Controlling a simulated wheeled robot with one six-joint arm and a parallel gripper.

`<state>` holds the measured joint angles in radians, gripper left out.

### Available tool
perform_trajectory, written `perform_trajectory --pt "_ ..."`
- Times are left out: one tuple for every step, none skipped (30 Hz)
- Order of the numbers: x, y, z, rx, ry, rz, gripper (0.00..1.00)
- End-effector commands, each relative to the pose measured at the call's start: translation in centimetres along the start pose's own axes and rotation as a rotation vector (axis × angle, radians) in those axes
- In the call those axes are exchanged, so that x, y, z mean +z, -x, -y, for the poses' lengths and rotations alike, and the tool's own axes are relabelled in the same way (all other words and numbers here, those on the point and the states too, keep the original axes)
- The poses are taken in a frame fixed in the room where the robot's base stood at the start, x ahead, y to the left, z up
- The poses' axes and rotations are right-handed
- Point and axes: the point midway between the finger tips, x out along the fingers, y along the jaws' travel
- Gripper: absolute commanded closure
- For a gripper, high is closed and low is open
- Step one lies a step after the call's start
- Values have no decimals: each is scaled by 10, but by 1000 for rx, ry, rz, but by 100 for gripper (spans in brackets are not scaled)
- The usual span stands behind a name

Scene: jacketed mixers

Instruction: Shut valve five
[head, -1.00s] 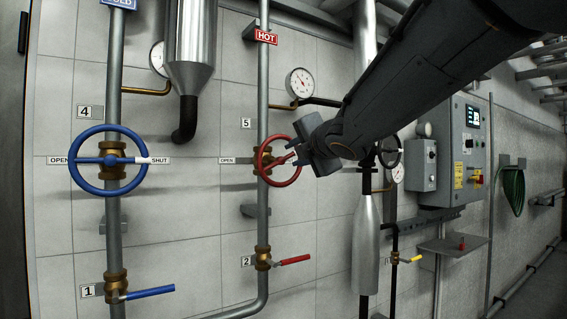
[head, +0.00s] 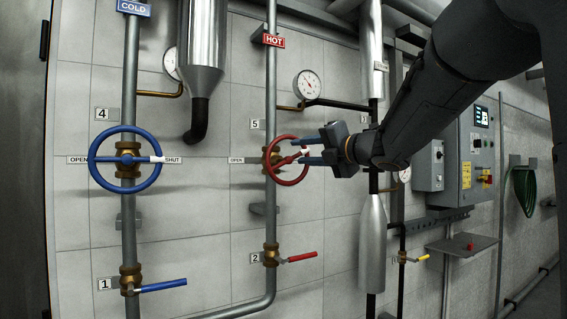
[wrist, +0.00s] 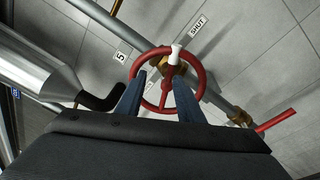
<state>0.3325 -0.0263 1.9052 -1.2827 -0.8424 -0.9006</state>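Valve five is the red handwheel (head: 274,172) on the grey hot pipe, beside a plate marked 5 (head: 255,125). Its white-tipped spoke points right in the head view, away from the OPEN plate (head: 237,160). In the wrist view the white tip (wrist: 176,54) points roughly towards the SHUT plate (wrist: 198,26), which my gripper hides in the head view. My gripper (head: 303,150) is open at the wheel's right side, its blue fingers apart with nothing held. In the wrist view the fingers flank the wheel's near part; contact cannot be told.
A blue handwheel marked 4 (head: 94,176) is on the left, its white tip towards SHUT. Below are a blue lever (head: 162,286) and a red lever (head: 299,257). A gauge (head: 308,85), a silver cylinder (head: 372,255) and a control box (head: 472,150) stand near my arm.

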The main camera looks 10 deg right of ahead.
Motion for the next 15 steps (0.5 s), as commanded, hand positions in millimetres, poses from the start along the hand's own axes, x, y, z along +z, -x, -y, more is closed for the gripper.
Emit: perform_trajectory --pt "4 3 8 20 3 -36 66" --pt "3 5 11 33 6 -61 66" --pt "4 8 15 51 7 -92 66" --pt "4 11 18 63 6 -116 66" --pt "4 14 20 74 7 -136 66" --pt "3 18 23 88 6 -164 66" --pt "2 20 25 97 5 -182 66" --pt "2 23 26 105 5 -198 66" --pt "1 25 28 114 3 -216 66" --pt "0 26 28 119 2 -227 66" --pt "0 27 29 123 2 -236 66" --pt "-2 28 29 127 1 -245 66" --pt "-3 27 29 129 1 -249 66" --pt "-4 25 28 130 0 -252 66" --pt "-5 21 27 132 0 -254 66"
